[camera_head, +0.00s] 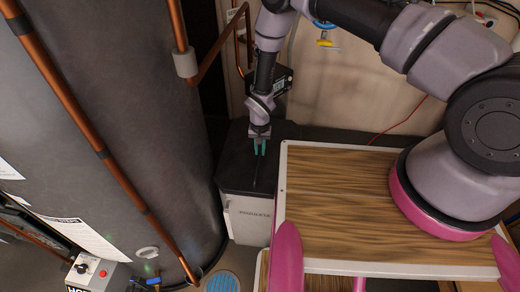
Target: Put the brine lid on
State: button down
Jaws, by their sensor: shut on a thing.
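The exact grip point is too small to make out. I cannot tell whether the lid sits flush on the box or slightly above it.
The large grey cylinder (130,130) with copper pipes (90,130) stands close on the left. My wood-topped base fills the right front. The beige wall (340,95) is behind, with a valve (325,42) on it. A round blue grate (224,282) is on the floor.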

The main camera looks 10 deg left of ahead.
jog(key=shift+f, duration=1.05)
jog(key=c, duration=0.7)
grip_release()
jog(key=shift+c, duration=0.2)
notch_tip(320, 180, up, 11)
